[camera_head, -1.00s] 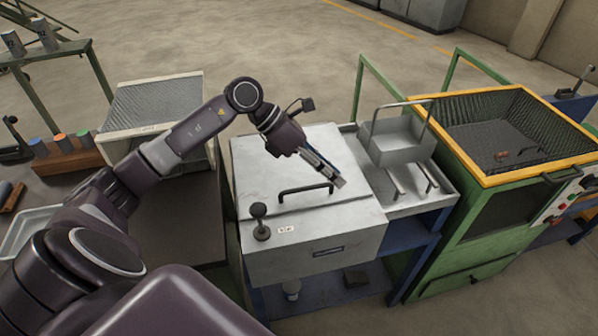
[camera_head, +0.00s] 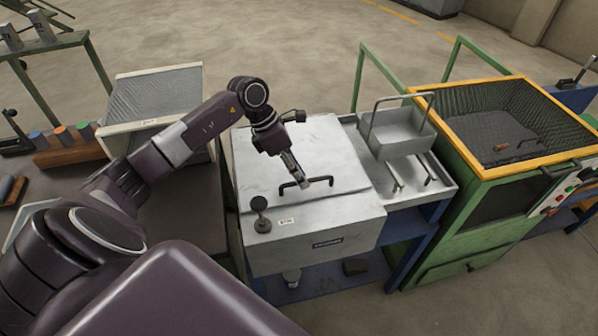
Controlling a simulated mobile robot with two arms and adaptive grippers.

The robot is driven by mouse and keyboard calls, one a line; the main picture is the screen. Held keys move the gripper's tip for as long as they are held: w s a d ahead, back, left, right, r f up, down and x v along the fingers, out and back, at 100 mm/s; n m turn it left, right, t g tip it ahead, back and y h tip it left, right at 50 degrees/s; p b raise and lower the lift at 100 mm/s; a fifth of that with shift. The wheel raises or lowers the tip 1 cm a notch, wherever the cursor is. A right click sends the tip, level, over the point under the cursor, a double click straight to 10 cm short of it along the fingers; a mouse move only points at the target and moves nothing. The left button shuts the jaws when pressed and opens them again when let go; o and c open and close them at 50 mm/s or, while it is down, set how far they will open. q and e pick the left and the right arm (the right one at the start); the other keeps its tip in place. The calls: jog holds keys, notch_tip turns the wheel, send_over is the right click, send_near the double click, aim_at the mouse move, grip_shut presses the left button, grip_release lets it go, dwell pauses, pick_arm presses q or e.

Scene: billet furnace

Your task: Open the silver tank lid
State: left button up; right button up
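The silver tank (camera_head: 335,228) stands in the middle of the view on a blue stand. Its flat lid (camera_head: 330,150) lies closed on top, with a black bar handle (camera_head: 320,181) near the front edge. My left gripper (camera_head: 303,184) points down at the handle, its tips at or just above the bar. I cannot tell whether they touch it, and the finger gap is too small to make out. My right gripper is not in view.
A black knob (camera_head: 260,205) stands up at the tank's front left. To the right are a metal basket (camera_head: 398,135) on a tray and a green machine with a yellow-rimmed bin (camera_head: 480,175). A mesh-topped box (camera_head: 155,92) stands at left.

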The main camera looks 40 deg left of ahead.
pick_arm(q)
grip_shut()
jog(key=shift+r, duration=0.1)
dwell(0.4)
